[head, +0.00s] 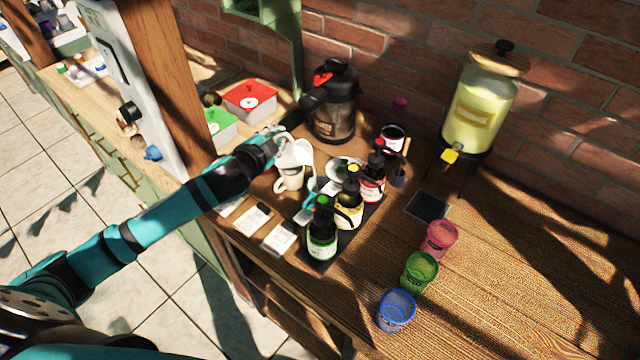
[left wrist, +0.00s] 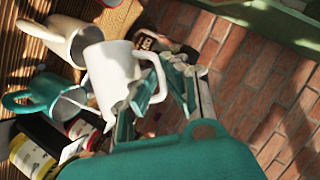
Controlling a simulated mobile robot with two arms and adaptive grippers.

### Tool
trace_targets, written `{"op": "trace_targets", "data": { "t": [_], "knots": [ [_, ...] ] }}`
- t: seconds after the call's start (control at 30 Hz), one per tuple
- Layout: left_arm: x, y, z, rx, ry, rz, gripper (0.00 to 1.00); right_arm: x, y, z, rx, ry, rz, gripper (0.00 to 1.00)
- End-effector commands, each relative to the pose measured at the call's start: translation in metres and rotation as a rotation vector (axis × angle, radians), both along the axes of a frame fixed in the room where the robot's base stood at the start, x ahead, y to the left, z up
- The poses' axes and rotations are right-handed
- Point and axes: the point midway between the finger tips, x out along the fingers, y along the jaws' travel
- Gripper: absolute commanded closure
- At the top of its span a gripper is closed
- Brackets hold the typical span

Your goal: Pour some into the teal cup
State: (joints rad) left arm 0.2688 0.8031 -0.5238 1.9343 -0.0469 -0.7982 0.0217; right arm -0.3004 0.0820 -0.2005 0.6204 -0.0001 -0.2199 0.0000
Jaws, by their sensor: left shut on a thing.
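My left gripper (head: 276,146) is shut on a white jug-like cup with a handle (head: 297,153). In the left wrist view this white cup (left wrist: 112,72) sits at the fingers (left wrist: 165,88), its handle toward them. It looks tilted and is held above the cream mug (head: 288,180). The teal cup (head: 313,190) stands on the table just in front and to the right, partly hidden by bottles. The left wrist view shows the teal cup (left wrist: 60,98) beside the cream mug (left wrist: 75,38). I cannot see what is inside either cup. My right gripper is out of view.
Several pump bottles (head: 348,212) stand close to the teal cup on a dark mat. A dark dispenser (head: 333,105) stands behind the gripper. A lemonade dispenser (head: 478,112) stands at the back right. Blue (head: 396,310), green (head: 419,272) and pink (head: 440,238) cups stand in front.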

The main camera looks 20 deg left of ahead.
Motion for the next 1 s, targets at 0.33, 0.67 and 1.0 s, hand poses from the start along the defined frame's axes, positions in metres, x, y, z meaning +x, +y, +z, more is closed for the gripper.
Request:
{"op": "trace_targets", "data": {
  "t": [0.33, 0.67, 1.0],
  "knots": [
    [0.000, -0.002, 0.003, 0.039, -0.012, 0.001, 1.00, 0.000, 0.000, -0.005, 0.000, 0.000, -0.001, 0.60],
    [-0.001, -0.005, 0.002, 0.080, -0.021, 0.001, 1.00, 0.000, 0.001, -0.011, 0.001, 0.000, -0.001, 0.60],
    [0.006, 0.016, -0.013, -0.259, 0.085, -0.019, 1.00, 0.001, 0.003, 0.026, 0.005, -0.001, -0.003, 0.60]
  ]
}}
